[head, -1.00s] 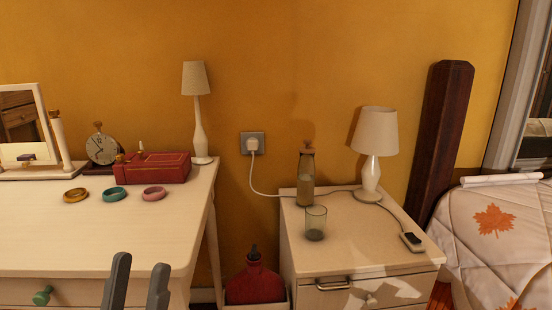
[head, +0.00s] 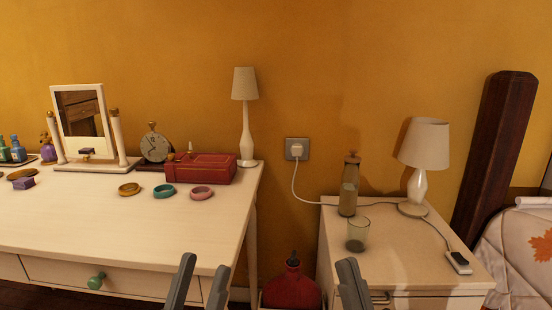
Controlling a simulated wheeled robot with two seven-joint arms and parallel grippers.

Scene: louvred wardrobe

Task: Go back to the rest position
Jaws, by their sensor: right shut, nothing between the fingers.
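My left gripper (head: 203,266) shows at the bottom of the head view, in front of the dressing table (head: 95,240). Its two grey fingers stand apart with nothing between them, so it is open. My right gripper (head: 348,266) shows at the bottom, in front of the bedside cabinet (head: 410,265). Its fingers are together and hold nothing. Both arms behind the fingers are out of the picture.
A red box (head: 195,168), bangles (head: 165,191) and a mirror (head: 80,118) are on the table. A red flask (head: 292,285) stands between.

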